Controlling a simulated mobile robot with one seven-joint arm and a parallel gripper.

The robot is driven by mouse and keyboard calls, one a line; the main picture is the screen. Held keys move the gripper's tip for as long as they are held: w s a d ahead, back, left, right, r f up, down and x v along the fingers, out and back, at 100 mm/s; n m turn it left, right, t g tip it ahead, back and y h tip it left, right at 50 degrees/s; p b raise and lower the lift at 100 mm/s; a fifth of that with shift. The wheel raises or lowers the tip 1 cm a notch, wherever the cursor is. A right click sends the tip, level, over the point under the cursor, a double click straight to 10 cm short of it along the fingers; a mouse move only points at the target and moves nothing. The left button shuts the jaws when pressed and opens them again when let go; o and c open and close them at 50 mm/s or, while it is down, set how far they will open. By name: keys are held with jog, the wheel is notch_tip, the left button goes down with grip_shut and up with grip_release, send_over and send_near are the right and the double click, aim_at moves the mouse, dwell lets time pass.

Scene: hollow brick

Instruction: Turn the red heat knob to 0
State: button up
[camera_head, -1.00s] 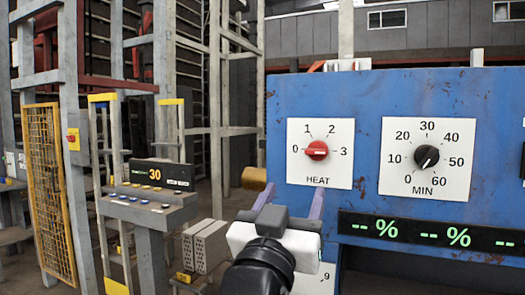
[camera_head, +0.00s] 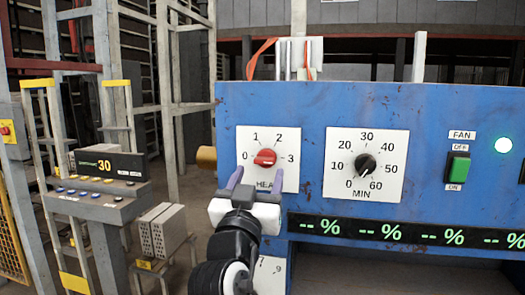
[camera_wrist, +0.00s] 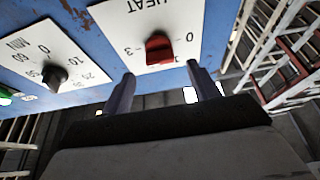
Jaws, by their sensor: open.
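The red heat knob (camera_head: 265,158) sits on a white HEAT plate (camera_head: 285,137) marked 0 to 3, on the blue panel. Its ridge lies roughly along the line between 0 and 3; I cannot tell which end is the pointer. My gripper (camera_head: 257,176) is open just below and in front of the knob, its two purple-grey fingers pointing up at the plate and covering part of the word HEAT. In the wrist view the knob (camera_wrist: 159,50) shows beyond the gap between the fingertips (camera_wrist: 160,74), with nothing between them.
The black MIN knob (camera_head: 365,162) is to the right on its own white plate. A green fan switch (camera_head: 458,168) and a lit lamp (camera_head: 503,145) are further right. A percent display (camera_head: 400,232) runs below. A brass-coloured cylinder (camera_head: 206,157) sticks out at the panel's left edge.

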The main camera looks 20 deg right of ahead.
aim_at(263, 163)
jog(key=shift+p+x, duration=0.6)
jog(key=shift+x, duration=1.65)
jog(key=c, duration=1)
